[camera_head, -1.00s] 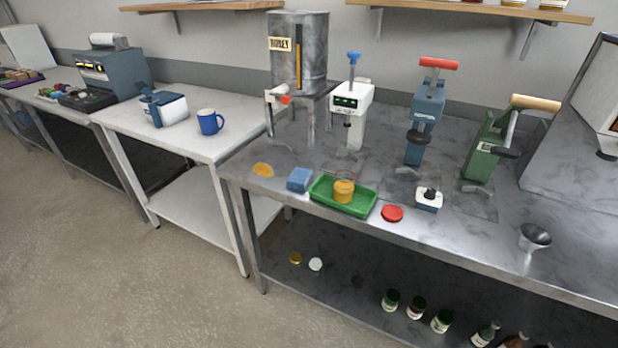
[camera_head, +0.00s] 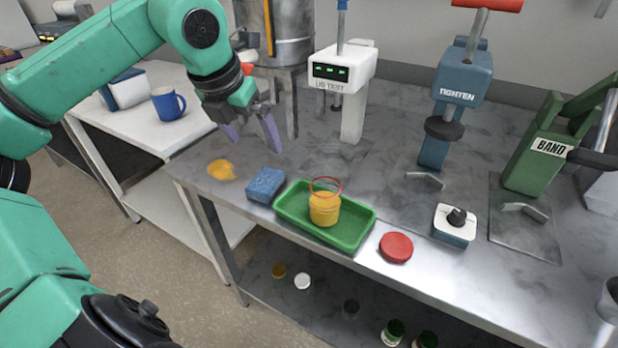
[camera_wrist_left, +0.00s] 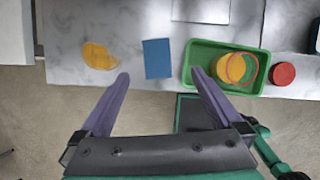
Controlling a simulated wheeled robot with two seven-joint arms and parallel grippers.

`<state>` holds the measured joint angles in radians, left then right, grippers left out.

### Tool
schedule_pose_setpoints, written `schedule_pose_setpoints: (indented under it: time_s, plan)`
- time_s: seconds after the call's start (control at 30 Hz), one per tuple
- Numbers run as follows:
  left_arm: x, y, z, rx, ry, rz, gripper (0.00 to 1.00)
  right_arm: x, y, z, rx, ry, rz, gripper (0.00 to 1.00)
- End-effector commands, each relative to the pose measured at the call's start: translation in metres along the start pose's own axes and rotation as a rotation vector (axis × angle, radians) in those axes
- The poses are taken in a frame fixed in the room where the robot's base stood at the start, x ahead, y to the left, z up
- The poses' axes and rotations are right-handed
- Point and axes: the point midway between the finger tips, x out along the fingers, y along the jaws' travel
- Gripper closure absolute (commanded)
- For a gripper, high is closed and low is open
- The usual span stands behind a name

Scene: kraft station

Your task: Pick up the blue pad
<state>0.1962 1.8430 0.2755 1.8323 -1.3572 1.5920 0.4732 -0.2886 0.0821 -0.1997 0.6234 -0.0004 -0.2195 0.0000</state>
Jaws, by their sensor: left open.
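The blue pad (camera_head: 265,185) is a small blue block lying on the steel table, just left of the green tray. It also shows in the left wrist view (camera_wrist_left: 157,59), upper middle, ahead of and between the two fingers. My left gripper (camera_head: 251,138) is open and empty, above the table and the pad, touching nothing that I can see. In the left wrist view its purple fingers (camera_wrist_left: 158,80) are spread wide on both sides of the pad. My right gripper does not show.
The green tray (camera_head: 357,236) holds a jar of orange stuff (camera_head: 324,209) with a red ring. An orange-yellow spill (camera_head: 221,170) lies left of the pad. A red lid (camera_head: 396,247) lies right of the tray. A white tester (camera_head: 345,66) and honey tank (camera_head: 288,38) stand behind.

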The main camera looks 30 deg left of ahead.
Motion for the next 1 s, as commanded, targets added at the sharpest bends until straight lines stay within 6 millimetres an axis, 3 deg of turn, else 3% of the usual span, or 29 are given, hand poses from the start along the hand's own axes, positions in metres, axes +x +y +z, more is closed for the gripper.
schedule_pose_setpoints:
  time_s: [0.3, 0.7, 0.97, 1.0]
  plan:
    - [0.071, 0.000, -0.001, 0.001, 0.010, -0.002, 0.00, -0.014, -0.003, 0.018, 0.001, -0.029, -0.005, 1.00]
    - [0.134, 0.002, -0.005, 0.000, 0.008, 0.000, 0.00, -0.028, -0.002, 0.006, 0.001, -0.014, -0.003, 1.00]
    - [0.142, 0.001, -0.004, -0.001, 0.003, -0.004, 0.00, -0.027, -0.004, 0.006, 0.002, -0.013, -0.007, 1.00]
    - [0.142, 0.001, -0.004, -0.001, 0.003, -0.004, 0.04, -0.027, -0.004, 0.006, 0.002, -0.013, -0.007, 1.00]
